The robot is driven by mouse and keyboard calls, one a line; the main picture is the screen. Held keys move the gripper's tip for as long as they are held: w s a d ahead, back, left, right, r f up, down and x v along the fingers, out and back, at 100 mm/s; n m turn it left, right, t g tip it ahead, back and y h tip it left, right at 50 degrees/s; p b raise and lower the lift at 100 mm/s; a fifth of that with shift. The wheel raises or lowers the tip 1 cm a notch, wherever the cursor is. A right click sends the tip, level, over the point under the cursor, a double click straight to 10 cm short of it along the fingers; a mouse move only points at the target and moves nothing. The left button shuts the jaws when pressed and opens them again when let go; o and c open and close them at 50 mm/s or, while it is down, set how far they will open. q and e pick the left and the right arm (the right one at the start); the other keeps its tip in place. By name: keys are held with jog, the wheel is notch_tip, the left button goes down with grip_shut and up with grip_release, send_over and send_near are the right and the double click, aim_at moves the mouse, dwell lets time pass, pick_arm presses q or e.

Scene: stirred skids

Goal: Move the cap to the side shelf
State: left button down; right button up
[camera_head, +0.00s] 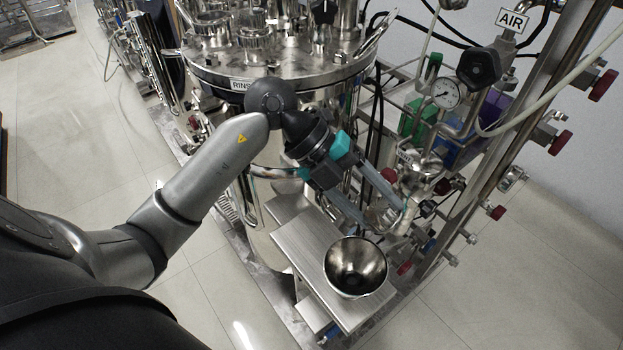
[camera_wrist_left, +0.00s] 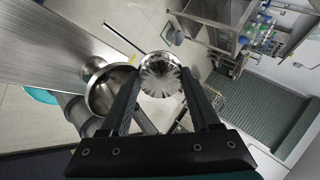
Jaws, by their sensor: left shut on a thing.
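My left gripper (camera_head: 386,214) reaches down from the left arm, its fingers just above and behind the bowl on the side shelf. In the left wrist view, the gripper (camera_wrist_left: 160,78) is shut on the cap (camera_wrist_left: 160,73), a shiny round metal piece with a fluted reflection between the fingertips. In the head view the cap is hard to tell apart from the shiny pipework. The side shelf (camera_head: 308,243) is a flat brushed-metal plate beside the vessel; it also shows in the left wrist view (camera_wrist_left: 50,45). My right gripper is not in view.
A steel bowl (camera_head: 355,266) stands on the shelf's right part, leaving bare surface to its left; the left wrist view shows it (camera_wrist_left: 104,97) close to the left finger. The large steel vessel (camera_head: 280,65) stands behind. Valves and a gauge (camera_head: 446,93) crowd the right.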

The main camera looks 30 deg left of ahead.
pick_arm(q)
jog(key=shift+m+g+y, duration=0.6)
jog(key=shift+m+y, duration=0.1)
jog(key=shift+y, duration=0.1)
jog(key=a+f+m+g+y+p, duration=0.1)
jog(key=a+f+m+y+p, duration=0.15)
jog(key=a+y, duration=0.2)
jog(key=m+y, duration=0.3)
jog(key=y, duration=0.1)
send_near(304, 232)
jog(key=shift+t+h, duration=0.25)
jog(key=shift+t, duration=0.15)
jog(key=f+b, duration=0.1)
jog(key=b, duration=0.1)
jog(key=f+b, duration=0.4)
jog(key=shift+s+a, duration=0.2)
jog(key=shift+s, duration=0.1)
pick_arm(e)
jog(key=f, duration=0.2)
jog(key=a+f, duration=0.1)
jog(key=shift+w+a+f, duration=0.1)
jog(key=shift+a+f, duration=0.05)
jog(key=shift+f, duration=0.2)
pick_arm(q)
jog(key=shift+f+b, duration=0.65)
jog(key=shift+b, duration=0.15)
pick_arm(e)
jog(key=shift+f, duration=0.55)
